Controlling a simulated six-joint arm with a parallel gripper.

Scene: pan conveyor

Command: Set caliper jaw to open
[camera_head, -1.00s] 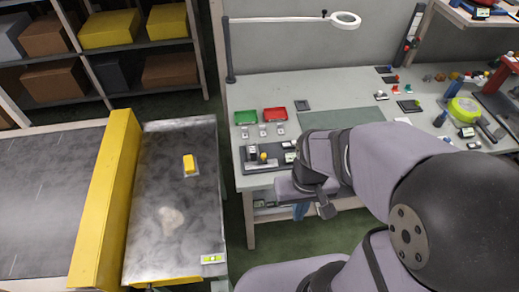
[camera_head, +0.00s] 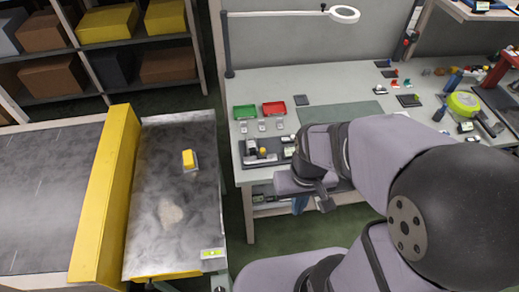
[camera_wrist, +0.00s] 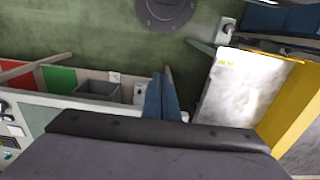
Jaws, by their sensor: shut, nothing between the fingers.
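On the left front of the grey bench (camera_head: 350,84) a dark fixture plate (camera_head: 247,163) carries small parts. A light metal bar-like part (camera_head: 262,159) lies low on it, with a small upright part (camera_head: 250,147) behind. This may be the caliper, but it is too small to tell its jaw position. My arm hides what lies right of the plate. My gripper (camera_wrist: 163,98) has two blue fingers, shut and empty, in the wrist view. They appear over green floor between the bench and the conveyor, apart from the fixture.
Green (camera_head: 244,111) and red (camera_head: 274,108) trays stand behind the fixture. A magnifier lamp (camera_head: 345,14) overhangs the bench. Green floor separates bench and conveyor.

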